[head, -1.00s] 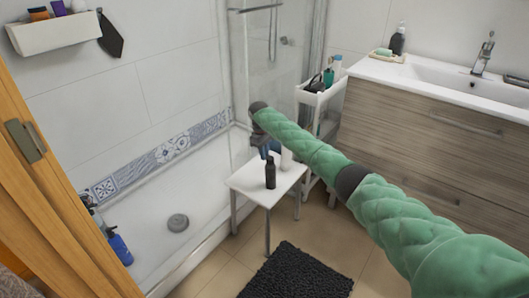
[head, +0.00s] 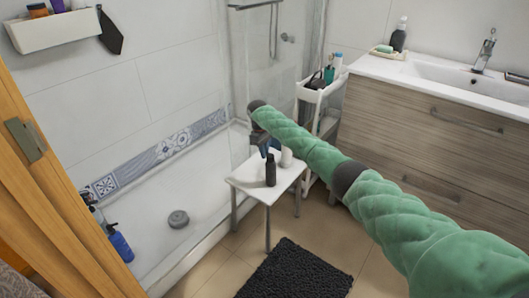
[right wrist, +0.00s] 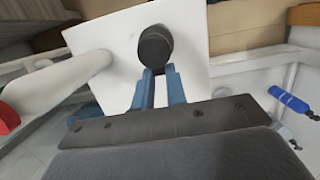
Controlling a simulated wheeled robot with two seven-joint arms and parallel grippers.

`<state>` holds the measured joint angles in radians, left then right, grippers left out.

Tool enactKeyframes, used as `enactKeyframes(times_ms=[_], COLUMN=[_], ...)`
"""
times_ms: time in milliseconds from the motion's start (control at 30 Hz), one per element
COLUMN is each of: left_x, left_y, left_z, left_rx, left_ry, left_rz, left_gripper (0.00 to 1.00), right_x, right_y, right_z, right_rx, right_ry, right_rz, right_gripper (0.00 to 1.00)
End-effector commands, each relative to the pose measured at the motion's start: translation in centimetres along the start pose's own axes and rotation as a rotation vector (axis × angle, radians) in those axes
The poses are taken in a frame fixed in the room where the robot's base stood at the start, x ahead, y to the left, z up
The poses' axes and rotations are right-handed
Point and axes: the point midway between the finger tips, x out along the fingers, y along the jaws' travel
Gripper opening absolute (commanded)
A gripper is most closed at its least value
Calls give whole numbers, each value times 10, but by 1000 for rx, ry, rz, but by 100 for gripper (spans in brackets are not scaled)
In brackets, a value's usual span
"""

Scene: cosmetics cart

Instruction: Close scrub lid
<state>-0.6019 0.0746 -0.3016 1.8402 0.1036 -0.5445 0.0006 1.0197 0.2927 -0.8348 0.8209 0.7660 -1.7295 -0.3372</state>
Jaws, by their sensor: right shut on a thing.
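A dark bottle (head: 270,171) stands upright on the white stool (head: 248,181). In the right wrist view its round black top (right wrist: 155,43) shows at the fingertips. My right gripper (right wrist: 160,72) has blue fingers, shut on the dark bottle near its top. In the head view the right gripper (head: 266,147) is small and partly hidden by my green arm. Whether the lid is open or closed I cannot tell. A white bottle (head: 286,157) stands just right of the dark bottle; it looms at left in the wrist view (right wrist: 60,82). My left gripper is not in view.
A white cart (head: 312,95) with toiletries stands behind the stool, beside the wooden vanity (head: 420,120). The shower tray (head: 150,225) is at left with a blue bottle (head: 120,245). A dark mat (head: 294,272) lies on the floor in front.

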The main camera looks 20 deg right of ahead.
Motion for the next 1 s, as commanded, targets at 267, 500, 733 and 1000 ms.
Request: enactKeyframes(times_ms=[267, 500, 733, 1000], left_x=[0, 0, -2, -4], left_y=[0, 0, 0, 1], left_z=[1, 2, 1, 0], left_rx=[0, 0, 0, 0], left_ry=[-1, -3, -4, -3], left_rz=[0, -1, 0, 0], left_gripper=[47, 47, 47, 47], right_x=[0, -8, -41, -72], right_y=[0, 0, 1, 0], right_z=[0, 0, -1, 0], right_rx=[0, 0, 0, 0], right_ry=[0, 2, 3, 0], right_rz=[0, 1, 2, 0], right_gripper=[36, 36, 36, 36])
